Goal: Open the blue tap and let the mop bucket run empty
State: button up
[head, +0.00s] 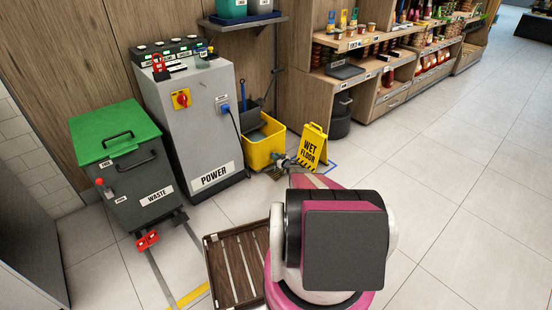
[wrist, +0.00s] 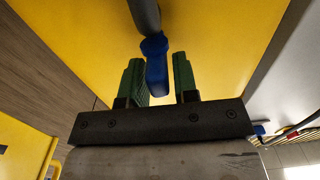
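The yellow mop bucket (head: 258,156) stands on the floor beside the grey power cabinet. Its yellow wall (wrist: 225,45) fills much of the wrist view. The blue tap (wrist: 155,62) hangs from a grey spout on that wall. My gripper (wrist: 160,75) has its two green fingers on either side of the blue tap. A gap shows between the tap and the right finger; the tap overlaps the left finger's edge, and I cannot tell whether they touch. In the head view my gripper (head: 283,162) is at the bucket's right side, small, and the tap cannot be made out.
A yellow wet floor sign (head: 312,148) stands close to the right of the bucket. The power cabinet (head: 200,120) and green-lidded waste bin (head: 140,190) are to the left. A slatted brown crate (head: 222,255) lies in front. Open tiled floor extends right; shelves line the back.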

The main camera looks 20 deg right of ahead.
jog(key=v, duration=1)
jog(key=shift+s, duration=0.4)
jog(key=shift+d, duration=0.1)
jog(key=s+a+r+m+g+h, duration=0.25)
jog(key=a+r+h, duration=0.25)
jog(key=r, duration=0.6)
jog(key=s+a+r+m+g+h, duration=0.2)
jog(key=s+a+r+h, duration=0.25)
jog(key=r, duration=0.65)
jog(key=s+a+r+g+y, duration=0.1)
jog(key=s+a+r+g, duration=0.3)
jog(key=s, duration=0.7)
jog(key=s+a+r+g+y, duration=0.1)
jog(key=s+a+r+g, duration=0.3)
jog(key=s+a+r, duration=0.5)
jog(key=s+a+r+g+y, duration=0.1)
jog(key=s+a+r+g, duration=0.3)
jog(key=s+a, duration=0.6)
jog(key=s+r, duration=0.2)
jog(key=s, duration=0.3)
jog(key=shift+a+r, duration=0.35)
jog(key=shift+r, duration=0.05)
jog(key=shift+s, duration=0.1)
dwell(0.3)
